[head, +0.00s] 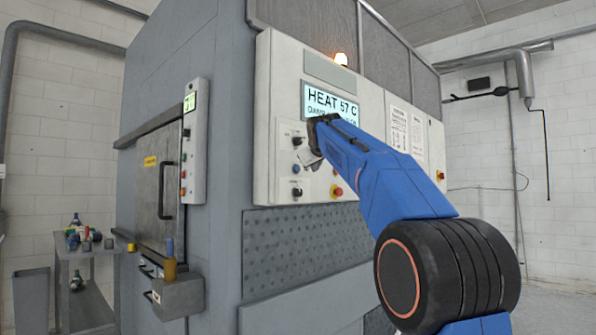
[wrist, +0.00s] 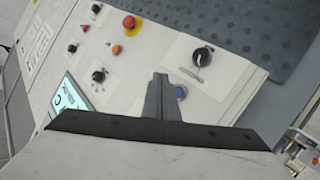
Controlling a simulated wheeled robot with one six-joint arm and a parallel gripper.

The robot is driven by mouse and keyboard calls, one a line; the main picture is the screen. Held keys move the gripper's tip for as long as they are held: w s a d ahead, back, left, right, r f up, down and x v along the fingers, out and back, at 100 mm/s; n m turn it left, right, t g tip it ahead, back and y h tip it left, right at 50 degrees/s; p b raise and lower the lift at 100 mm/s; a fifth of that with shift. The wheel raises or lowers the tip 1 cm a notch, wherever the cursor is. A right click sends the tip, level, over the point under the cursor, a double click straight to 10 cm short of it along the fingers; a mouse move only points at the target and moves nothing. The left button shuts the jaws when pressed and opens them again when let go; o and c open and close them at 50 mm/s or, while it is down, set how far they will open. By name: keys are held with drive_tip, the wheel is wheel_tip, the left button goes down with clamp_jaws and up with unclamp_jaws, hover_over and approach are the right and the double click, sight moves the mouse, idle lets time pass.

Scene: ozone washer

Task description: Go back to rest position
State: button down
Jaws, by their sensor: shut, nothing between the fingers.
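My gripper (wrist: 160,97) is shut and empty in the wrist view, its fingers together in front of the control panel. In the head view my blue arm reaches up from the lower right, and my gripper (head: 310,160) is at the panel's left part. The control panel (head: 285,85) has a screen (head: 331,101) reading "HEAT 57 C", partly hidden by my arm. A blue button (wrist: 180,92) shows just right of the fingertips in the wrist view. I cannot tell whether the fingers touch the panel.
The large grey washer (head: 190,60) fills the middle, with a handled door (head: 158,180) on its left. A grey cart (head: 88,285) with bottles stands at the far left. An orange lamp (head: 341,58) glows above the panel. Open floor shows at the right (head: 560,300).

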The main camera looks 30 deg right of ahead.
idle(0.4)
drive_tip(key=s+a+f+g+y, duration=0.2)
drive_tip(key=s+a+f, duration=0.5)
drive_tip(key=s+f, duration=0.55)
drive_tip(key=s+a+f+g+y, duration=0.2)
drive_tip(key=s+a+f, duration=0.5)
drive_tip(key=s+f, duration=0.55)
drive_tip(key=s+a+f+g+y, duration=0.1)
drive_tip(key=s+a+f, duration=0.3)
drive_tip(key=s+f, duration=0.8)
drive_tip(key=s+a+f+g, duration=0.3)
drive_tip(key=s+f, duration=1)
drive_tip(key=f, duration=0.8)
drive_tip(key=shift+a+m+g+y, duration=0.3)
drive_tip(key=shift+a+m+y, duration=0.1)
